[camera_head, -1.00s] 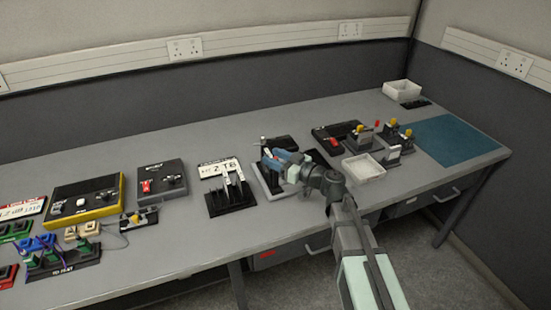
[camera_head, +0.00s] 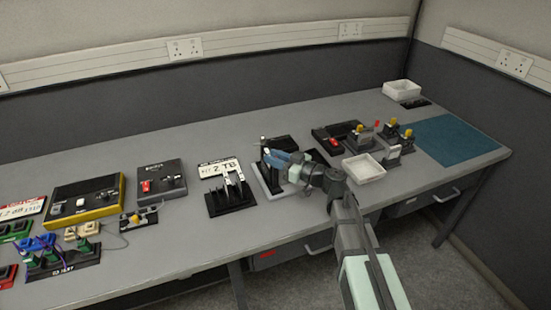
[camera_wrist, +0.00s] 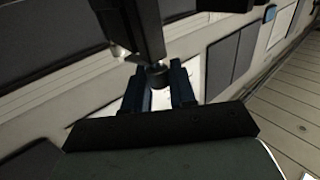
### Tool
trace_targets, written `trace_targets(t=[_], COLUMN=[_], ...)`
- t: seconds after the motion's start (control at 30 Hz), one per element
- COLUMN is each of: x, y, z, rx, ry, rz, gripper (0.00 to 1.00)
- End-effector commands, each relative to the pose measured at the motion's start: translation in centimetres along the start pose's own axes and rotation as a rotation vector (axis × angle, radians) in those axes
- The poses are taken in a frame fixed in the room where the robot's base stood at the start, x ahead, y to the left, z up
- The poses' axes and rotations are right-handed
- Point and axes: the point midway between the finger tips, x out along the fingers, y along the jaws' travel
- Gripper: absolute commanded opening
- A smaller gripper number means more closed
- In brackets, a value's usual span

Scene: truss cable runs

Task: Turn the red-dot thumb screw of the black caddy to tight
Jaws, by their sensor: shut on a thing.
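The black caddy (camera_wrist: 132,20) is a dark upright block close in front of my gripper in the wrist view. In the head view it stands on a pale base plate (camera_head: 264,190), partly behind my gripper. A dark round thumb screw (camera_wrist: 156,76) points from the caddy toward my palm. My gripper's blue fingers (camera_wrist: 157,92) are on both sides of this screw and shut on it. My gripper (camera_head: 277,158) reaches in from the right in the head view. No red dot can be made out on the screw, and its turn angle cannot be read.
A black rack with upright pieces (camera_head: 232,203) stands close left of the caddy. A white tray (camera_head: 364,169) and small yellow-knobbed fixtures (camera_head: 363,130) are to the right. A dark box (camera_head: 283,144) lies behind. The front table edge is near my arm.

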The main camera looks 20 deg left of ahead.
Motion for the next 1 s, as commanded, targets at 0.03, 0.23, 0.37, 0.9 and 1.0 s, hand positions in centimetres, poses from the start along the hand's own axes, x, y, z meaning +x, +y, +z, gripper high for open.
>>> trace_targets(t=[0.03, 0.23, 0.37, 0.9, 1.0], x=[0.17, 0.22, 0.22, -0.05, -0.05], y=[0.36, 0.44, 0.41, 0.01, 0.01], z=[-0.01, 0.00, 0.00, -0.05, -0.04], rx=[0.000, 0.001, 0.000, 0.000, 0.000], ry=[0.001, 0.001, 0.001, 0.001, 0.001], rz=[-0.030, -0.171, -0.260, -0.359, -0.359], gripper=[0.00, 0.00, 0.00, 0.00, 0.32])
